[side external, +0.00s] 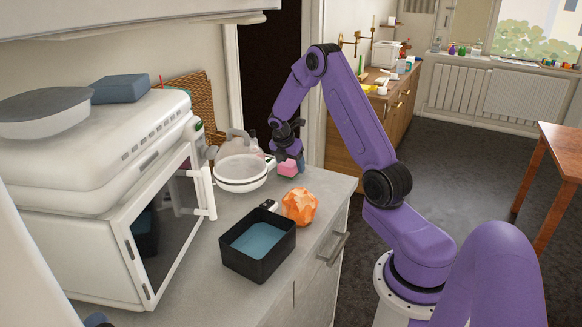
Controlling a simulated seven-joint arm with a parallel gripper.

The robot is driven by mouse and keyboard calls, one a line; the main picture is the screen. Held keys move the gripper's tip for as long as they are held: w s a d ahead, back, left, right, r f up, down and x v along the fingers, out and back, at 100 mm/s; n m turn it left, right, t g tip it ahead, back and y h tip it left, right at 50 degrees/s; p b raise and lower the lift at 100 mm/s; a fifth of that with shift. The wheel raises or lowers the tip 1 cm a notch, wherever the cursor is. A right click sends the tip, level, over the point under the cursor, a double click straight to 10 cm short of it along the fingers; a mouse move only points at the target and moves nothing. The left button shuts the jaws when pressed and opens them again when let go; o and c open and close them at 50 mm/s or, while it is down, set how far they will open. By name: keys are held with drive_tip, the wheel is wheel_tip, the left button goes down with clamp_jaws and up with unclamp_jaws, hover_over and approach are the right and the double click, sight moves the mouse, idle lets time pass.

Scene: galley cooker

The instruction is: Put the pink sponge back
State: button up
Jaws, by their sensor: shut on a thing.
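The pink sponge (288,169) is at the far right end of the grey counter, below my gripper (287,153). My gripper points down and is shut on the sponge. Its fingertips are small in this view and partly merge with the dark wrist. I cannot tell whether the sponge touches the counter or is held just above it.
A white strainer-like bowl (240,173) stands just left of the sponge, with clear bottles behind it. An orange crumpled object (300,206) and a black bin with a blue inside (231,262) are nearer.

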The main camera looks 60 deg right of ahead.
drive_tip(key=shift+f, duration=0.5)
drive_tip(key=shift+f, duration=0.15)
drive_tip(key=o, duration=1)
drive_tip(key=v, duration=1.2)
